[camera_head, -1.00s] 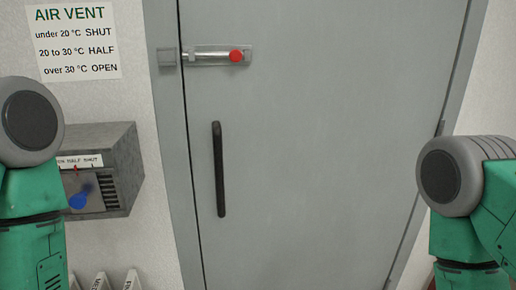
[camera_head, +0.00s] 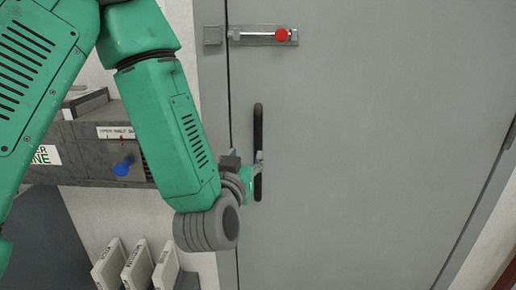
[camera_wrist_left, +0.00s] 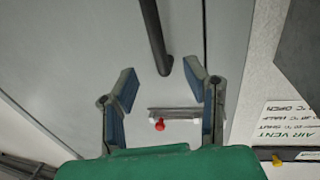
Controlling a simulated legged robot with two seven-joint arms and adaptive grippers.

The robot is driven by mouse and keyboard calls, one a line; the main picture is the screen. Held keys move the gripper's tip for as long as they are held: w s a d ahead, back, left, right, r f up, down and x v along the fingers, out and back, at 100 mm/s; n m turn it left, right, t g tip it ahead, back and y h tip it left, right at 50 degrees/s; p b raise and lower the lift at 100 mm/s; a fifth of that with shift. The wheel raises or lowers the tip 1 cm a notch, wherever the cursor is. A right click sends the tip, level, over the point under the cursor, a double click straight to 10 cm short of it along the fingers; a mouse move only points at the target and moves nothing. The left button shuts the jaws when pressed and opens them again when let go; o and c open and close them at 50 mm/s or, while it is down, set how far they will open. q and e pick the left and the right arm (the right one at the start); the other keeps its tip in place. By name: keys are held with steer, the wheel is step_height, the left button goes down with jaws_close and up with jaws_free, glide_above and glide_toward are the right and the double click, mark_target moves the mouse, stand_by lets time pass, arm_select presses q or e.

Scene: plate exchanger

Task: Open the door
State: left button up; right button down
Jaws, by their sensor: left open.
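The grey door (camera_head: 370,130) is closed flat in its frame. Its upright black handle (camera_head: 258,125) is near the door's left edge and also shows in the left wrist view (camera_wrist_left: 153,32). A bolt with a red knob (camera_head: 281,35) is above the handle; the knob is at the right end of its plate. My left gripper (camera_head: 259,160) is at the lower half of the handle, partly hidden by my forearm. In the left wrist view its fingers (camera_wrist_left: 160,68) are open, with the handle's end appearing between the tips. Contact cannot be told. My right gripper is out of view.
A grey vent box (camera_head: 85,145) with a blue knob (camera_head: 122,168) is on the wall left of the door. Several pale upright blocks (camera_head: 137,265) are below it. The door's right side is clear. The AIR VENT sign (camera_wrist_left: 285,125) shows in the left wrist view.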

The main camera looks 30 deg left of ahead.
mark_target(261, 137)
arm_select(q)
steer(key=x, duration=0.4)
steer(key=b+x, duration=0.1)
steer(key=x, duration=0.6)
steer(key=shift+w+d+r+b, duration=0.1)
steer(key=shift+w+d+b, duration=0.15)
steer(key=shift+w+b, duration=0.2)
steer(key=shift+d+r, duration=0.15)
steer(key=shift+d, duration=0.25)
steer(key=shift+a, duration=0.2)
steer(key=c, duration=0.6)
steer(key=shift+a, duration=0.35)
jaws_close()
steer(key=shift+a, duration=0.2)
steer(key=shift+d+f, duration=0.1)
steer(key=shift+f, duration=0.15)
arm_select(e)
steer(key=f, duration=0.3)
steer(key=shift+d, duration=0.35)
